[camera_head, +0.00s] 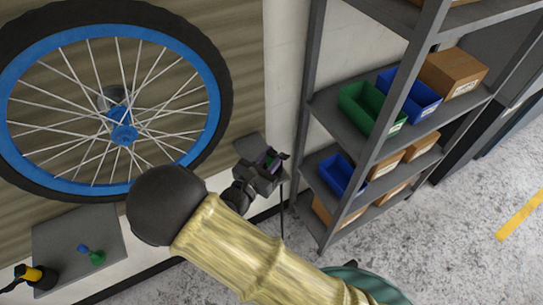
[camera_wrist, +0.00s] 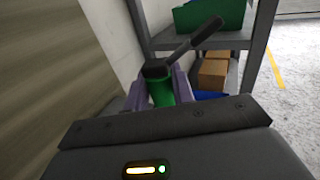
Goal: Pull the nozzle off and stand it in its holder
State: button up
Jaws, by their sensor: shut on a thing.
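My gripper (camera_head: 266,164) is at the middle of the head view, right of the blue-rimmed wheel (camera_head: 122,133) and apart from it. In the wrist view its two purple fingers (camera_wrist: 160,90) are shut on a green cylindrical piece with a black top and a long black lever, which I take to be the nozzle (camera_wrist: 162,95). The lever points up and to the right. The nozzle's lower end is hidden by my gripper. I cannot tell for sure which thing is the holder.
A grey ledge (camera_head: 60,240) at lower left bears a yellow-and-black piece (camera_head: 34,273) and a small blue-and-green piece (camera_head: 92,254). A grey shelf rack (camera_head: 310,110) with bins and cardboard boxes (camera_head: 452,72) stands close on the right. Floor is clear at far right.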

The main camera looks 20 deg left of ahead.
jog(key=shift+f+b, duration=0.4)
jog(key=shift+f, duration=0.35)
jog(key=o, duration=1)
jog(key=shift+o, duration=0.7)
jog(key=shift+s, duration=0.15)
jog(key=p+v, duration=0.2)
jog(key=v, duration=0.8)
dwell(0.6)
